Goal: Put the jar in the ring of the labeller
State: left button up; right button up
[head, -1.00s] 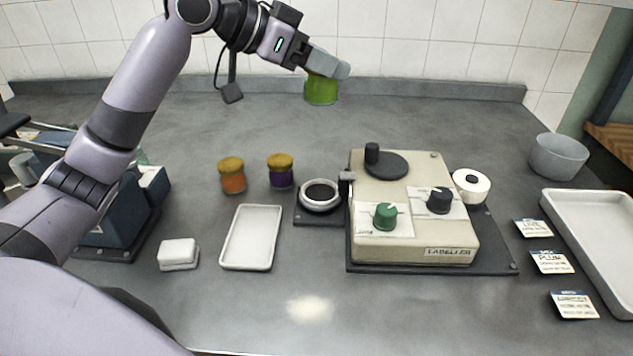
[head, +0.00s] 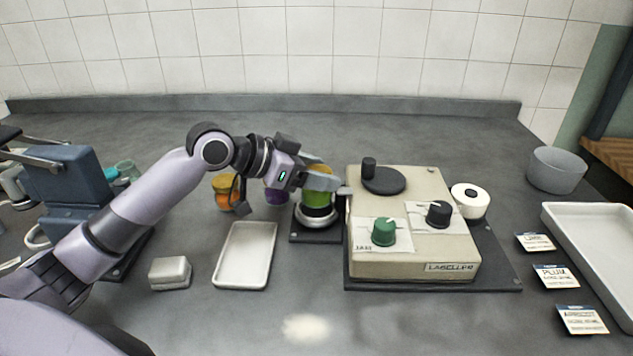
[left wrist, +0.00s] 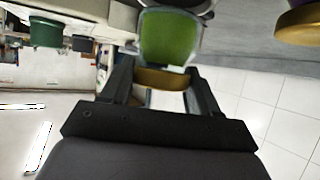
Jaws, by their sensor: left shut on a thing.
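My left gripper (head: 322,181) is shut on a green jar (head: 316,199) with a yellow lid. The jar is upright at the ring (head: 318,222) on the left side of the cream labeller (head: 412,262). Its lower part looks to be at or inside the ring; I cannot tell whether it touches the bottom. In the left wrist view the green jar (left wrist: 168,38) sits between the fingers, its lid toward the gripper. My right gripper is not in view.
An orange jar (head: 226,195) and a purple jar (head: 277,196), partly hidden by my arm, stand left of the ring. A white tray (head: 244,281) and a white block (head: 170,273) lie in front. Label cards (head: 557,277) and a grey bowl (head: 556,171) are at the right.

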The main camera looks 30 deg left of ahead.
pick_arm(q)
jog(key=shift+f, duration=0.9)
jog(key=shift+f, duration=0.25)
jog(key=o, duration=1.2)
jog(key=shift+r, duration=0.15)
jog(key=shift+s+a+r, duration=0.15)
jog(key=shift+b+v, duration=0.8)
jog(key=shift+v, duration=5)
